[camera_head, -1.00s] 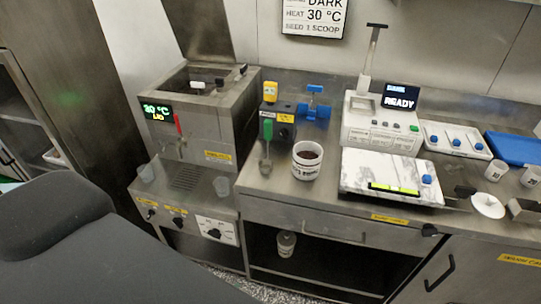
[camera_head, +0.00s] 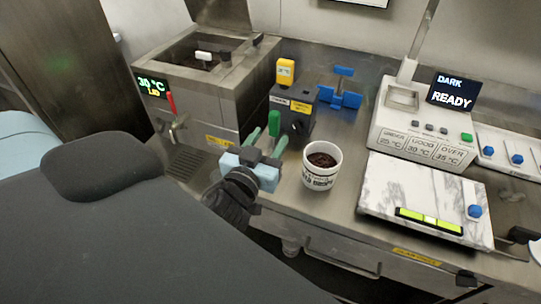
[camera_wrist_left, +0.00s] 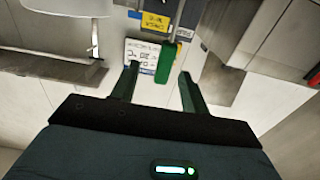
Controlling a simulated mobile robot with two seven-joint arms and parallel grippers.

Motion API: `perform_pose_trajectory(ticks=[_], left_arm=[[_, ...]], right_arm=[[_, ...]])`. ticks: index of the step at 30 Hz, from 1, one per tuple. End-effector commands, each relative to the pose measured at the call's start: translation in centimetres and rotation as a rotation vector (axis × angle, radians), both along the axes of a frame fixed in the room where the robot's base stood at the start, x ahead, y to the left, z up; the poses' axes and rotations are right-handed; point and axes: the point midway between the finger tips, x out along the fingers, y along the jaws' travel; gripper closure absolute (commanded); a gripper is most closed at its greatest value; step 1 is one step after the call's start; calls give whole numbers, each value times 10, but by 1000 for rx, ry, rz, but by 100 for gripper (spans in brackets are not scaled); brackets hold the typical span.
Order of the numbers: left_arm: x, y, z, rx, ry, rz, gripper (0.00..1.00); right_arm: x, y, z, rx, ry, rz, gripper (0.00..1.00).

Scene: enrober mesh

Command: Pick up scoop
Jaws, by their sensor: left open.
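The scoop's green handle (camera_head: 275,123) stands upright at the front of a dark block (camera_head: 298,110) on the counter. Its lower part is hidden behind my gripper in the head view. My left gripper (camera_head: 267,142) is just in front of it, with its two green fingers apart and pointing toward the handle. In the left wrist view the green handle (camera_wrist_left: 166,62) shows between the tips of the open left gripper (camera_wrist_left: 159,72). I see no clear contact with either finger. My right gripper is not in view.
A white cup of dark pieces (camera_head: 322,172) stands close to the right of my gripper. A metal machine (camera_head: 205,95) with a red-handled tap is at left. A blue clamp-like part (camera_head: 343,90) is behind. A marble slab (camera_head: 400,190) and white control unit (camera_head: 420,125) are at right.

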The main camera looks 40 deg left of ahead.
Motion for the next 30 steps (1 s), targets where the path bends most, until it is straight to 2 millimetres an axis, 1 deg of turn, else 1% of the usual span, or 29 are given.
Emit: perform_pose_trajectory(ticks=[1, 3, 8, 11, 15, 19, 22, 29, 30], left_arm=[[6, 2, 4, 3, -5, 1, 55], [9, 3, 3, 2, -4, 1, 55], [13, 4, 2, 2, -1, 0, 55], [22, 9, 5, 4, -4, 0, 55], [40, 19, 9, 6, -7, 1, 55], [53, 20, 6, 2, -4, 0, 55], [58, 21, 4, 1, -2, 0, 55], [58, 22, 3, 1, 1, 0, 55], [58, 22, 3, 1, 1, 0, 58]], right_arm=[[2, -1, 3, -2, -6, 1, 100], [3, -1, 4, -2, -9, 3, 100], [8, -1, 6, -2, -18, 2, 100], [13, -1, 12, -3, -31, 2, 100], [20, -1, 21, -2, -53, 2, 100], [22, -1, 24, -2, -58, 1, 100], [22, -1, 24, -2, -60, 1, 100], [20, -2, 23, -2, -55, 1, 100], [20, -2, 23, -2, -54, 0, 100]])
